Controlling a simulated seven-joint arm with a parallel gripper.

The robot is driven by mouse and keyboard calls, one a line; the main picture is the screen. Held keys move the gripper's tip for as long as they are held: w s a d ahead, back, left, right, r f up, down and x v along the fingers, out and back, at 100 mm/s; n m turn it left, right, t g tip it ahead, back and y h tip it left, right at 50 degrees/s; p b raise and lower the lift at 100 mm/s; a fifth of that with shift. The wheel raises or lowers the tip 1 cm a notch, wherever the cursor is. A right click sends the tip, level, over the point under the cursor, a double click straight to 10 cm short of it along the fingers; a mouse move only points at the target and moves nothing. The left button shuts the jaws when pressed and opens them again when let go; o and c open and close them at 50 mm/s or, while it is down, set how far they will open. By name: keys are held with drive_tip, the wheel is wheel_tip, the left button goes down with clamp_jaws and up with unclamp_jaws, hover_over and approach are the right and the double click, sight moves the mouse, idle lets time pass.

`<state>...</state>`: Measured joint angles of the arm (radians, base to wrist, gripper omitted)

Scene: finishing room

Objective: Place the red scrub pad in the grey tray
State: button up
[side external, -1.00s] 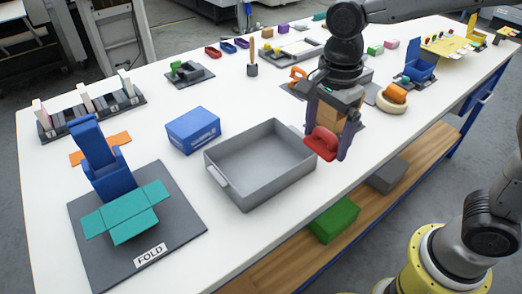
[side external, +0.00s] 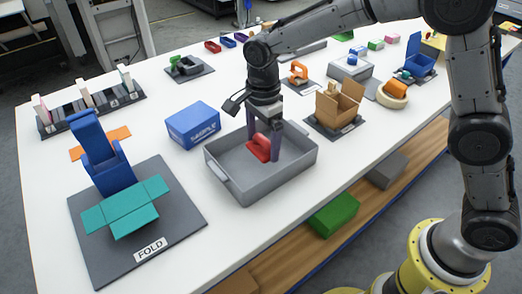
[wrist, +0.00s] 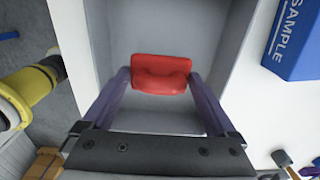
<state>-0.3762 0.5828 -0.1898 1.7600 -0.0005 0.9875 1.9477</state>
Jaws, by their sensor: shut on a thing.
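The red scrub pad (side external: 259,147) is between the fingers of my gripper (side external: 263,153), which is shut on it. Pad and fingertips are inside the outline of the grey tray (side external: 232,187), over its floor. I cannot tell whether the pad touches the floor. In the wrist view the red pad (wrist: 161,73) sits between the two purple fingers of my gripper (wrist: 160,80), with the grey tray's floor (wrist: 150,119) behind it.
A blue SAMPLE box (side external: 193,128) stands just left of the tray. An open cardboard box (side external: 338,103) stands to its right. A dark FOLD mat (side external: 182,228) with a teal box lies at front left. White tabletop is bare in front of the tray.

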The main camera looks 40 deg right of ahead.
sight(261, 152)
drive_tip(key=shift+w+a+f, duration=0.1)
drive_tip(key=shift+w+f, duration=0.1)
drive_tip(key=shift+f, duration=1.6)
drive_tip(key=shift+f, duration=0.1)
drive_tip(key=o, duration=1)
